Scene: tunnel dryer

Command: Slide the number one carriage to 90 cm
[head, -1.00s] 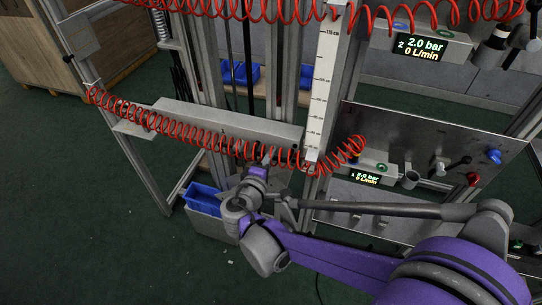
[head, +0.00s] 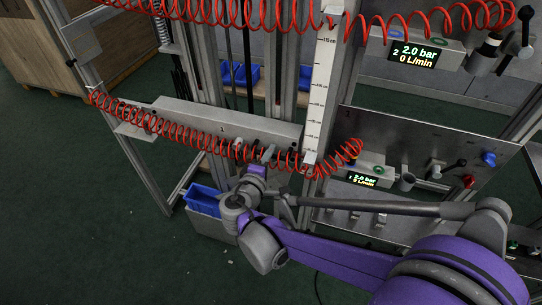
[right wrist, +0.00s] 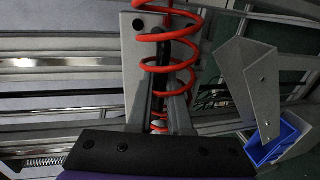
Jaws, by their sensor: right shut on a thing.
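The number one carriage (head: 185,122) is a long grey box with a "1" on its front, across the frame's uprights. A white centimetre scale (head: 321,80) stands upright at its right end. The mark level with the carriage is too small to read. My right gripper (head: 254,150) is at the carriage's front, right of the "1". In the right wrist view its fingers (right wrist: 160,112) are shut around a dark handle (right wrist: 180,72), partly hidden behind a red coil. My left gripper is not in view.
A red coiled hose (head: 165,122) runs along the carriage front, close to my right gripper. A lower display (head: 362,179) and a valve panel (head: 425,140) stand to the right. Blue bins (head: 205,198) sit below.

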